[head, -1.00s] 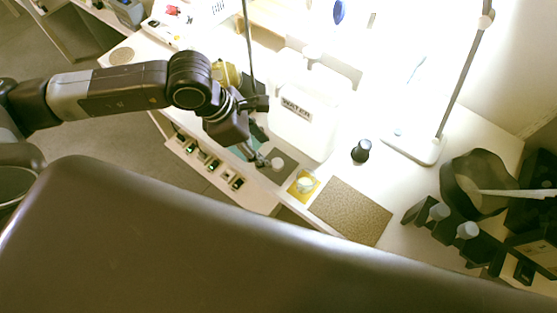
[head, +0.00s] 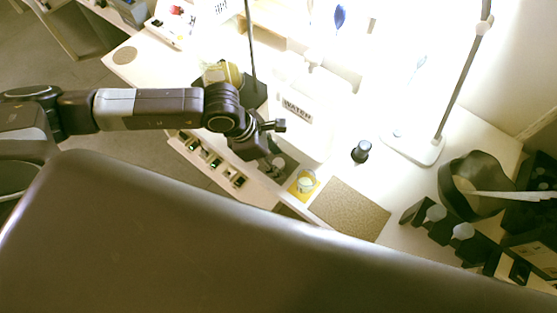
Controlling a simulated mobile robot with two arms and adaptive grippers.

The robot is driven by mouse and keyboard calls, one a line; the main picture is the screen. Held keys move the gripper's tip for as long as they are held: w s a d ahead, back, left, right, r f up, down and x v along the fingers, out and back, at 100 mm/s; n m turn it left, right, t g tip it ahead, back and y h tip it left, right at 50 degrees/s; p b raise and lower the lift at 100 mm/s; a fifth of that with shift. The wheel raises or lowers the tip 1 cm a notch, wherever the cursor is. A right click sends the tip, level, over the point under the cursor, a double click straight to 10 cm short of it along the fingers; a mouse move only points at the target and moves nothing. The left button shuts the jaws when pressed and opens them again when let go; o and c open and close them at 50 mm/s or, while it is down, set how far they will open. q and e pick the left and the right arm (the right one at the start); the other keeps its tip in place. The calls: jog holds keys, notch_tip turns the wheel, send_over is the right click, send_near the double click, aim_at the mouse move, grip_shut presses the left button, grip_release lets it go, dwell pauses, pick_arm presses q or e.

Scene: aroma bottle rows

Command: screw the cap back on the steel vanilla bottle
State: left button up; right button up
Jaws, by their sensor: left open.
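My left gripper (head: 277,147) is open, its fingers spread beside the white WATER container (head: 297,108). It is above the dark grey mat (head: 291,170) near the table's front edge. A small steel-grey round top (head: 278,163) shows at the lower finger; it may be the steel vanilla bottle or its cap, and I cannot tell which. The gripper partly hides it. I cannot tell whether they touch. My right gripper is not in view.
A small pale jar (head: 305,184) stands on a yellow mat (head: 303,194). A speckled brown mat (head: 349,210) lies bare beside it. A dark cylinder (head: 361,151), a lamp stand (head: 414,150) and a black bin (head: 455,185) stand to the right. Black racks with grey-topped bottles (head: 436,214) are lower right.

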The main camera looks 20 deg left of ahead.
aim_at(284, 162)
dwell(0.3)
pick_arm(q)
jog(key=c, duration=0.8)
jog(key=shift+r+p, duration=0.35)
jog(key=shift+r, duration=0.25)
notch_tip(284, 162, up, 3)
jog(key=shift+f+p, duration=0.2)
jog(key=shift+p, duration=0.5)
jog(key=s+a+b, duration=0.1)
jog(key=s+a, duration=0.3)
jog(key=a, duration=0.4)
jog(key=s+a+b, duration=0.1)
jog(key=s+a, duration=0.2)
jog(key=a, duration=0.5)
jog(key=shift+s+a+f, duration=0.15)
jog(key=shift+s+f, duration=0.05)
jog(key=shift+s, duration=0.15)
